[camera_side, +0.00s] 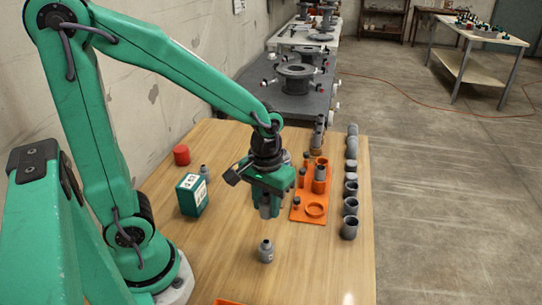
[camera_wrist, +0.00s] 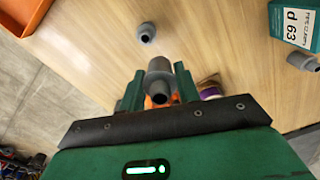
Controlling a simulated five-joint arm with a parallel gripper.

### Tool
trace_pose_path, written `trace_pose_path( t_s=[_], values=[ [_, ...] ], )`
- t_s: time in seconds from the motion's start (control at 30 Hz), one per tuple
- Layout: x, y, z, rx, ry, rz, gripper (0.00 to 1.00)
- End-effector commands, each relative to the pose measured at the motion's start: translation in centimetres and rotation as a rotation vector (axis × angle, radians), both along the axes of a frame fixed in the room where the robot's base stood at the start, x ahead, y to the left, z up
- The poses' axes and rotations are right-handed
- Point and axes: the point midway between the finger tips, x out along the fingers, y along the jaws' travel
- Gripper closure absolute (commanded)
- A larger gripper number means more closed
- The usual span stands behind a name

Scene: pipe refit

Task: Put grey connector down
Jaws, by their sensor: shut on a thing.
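My gripper (camera_side: 265,205) is shut on a grey connector (camera_wrist: 158,70) and holds it above the wooden table. In the wrist view, the connector sits between the two green fingers of my gripper (camera_wrist: 158,84). In the side view, the held connector (camera_side: 265,211) hangs below the jaws, apart from the table. A second, similar grey connector (camera_side: 266,252) stands on the bare table nearer the camera; it also shows in the wrist view (camera_wrist: 147,33). A third small grey fitting (camera_side: 204,171) stands by the green box.
An orange fixture (camera_side: 297,215) with rings and grey parts lies right of my gripper. Several grey couplings (camera_side: 350,228) line the right table edge. A green box (camera_side: 192,195) and red cap (camera_side: 181,155) stand left. An orange tray (camera_side: 228,302) shows at the front. The front table area is mostly clear.

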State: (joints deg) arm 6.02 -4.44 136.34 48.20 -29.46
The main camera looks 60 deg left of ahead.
Motion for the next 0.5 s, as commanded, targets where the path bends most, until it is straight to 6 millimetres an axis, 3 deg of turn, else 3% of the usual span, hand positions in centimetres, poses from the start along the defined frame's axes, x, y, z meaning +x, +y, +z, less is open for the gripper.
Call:
trace_pose_path(
  t_s=[0.5],
  values=[
    [6.6,10.9,0.6,0.0,0.002,0.591,0.9]
  ],
)
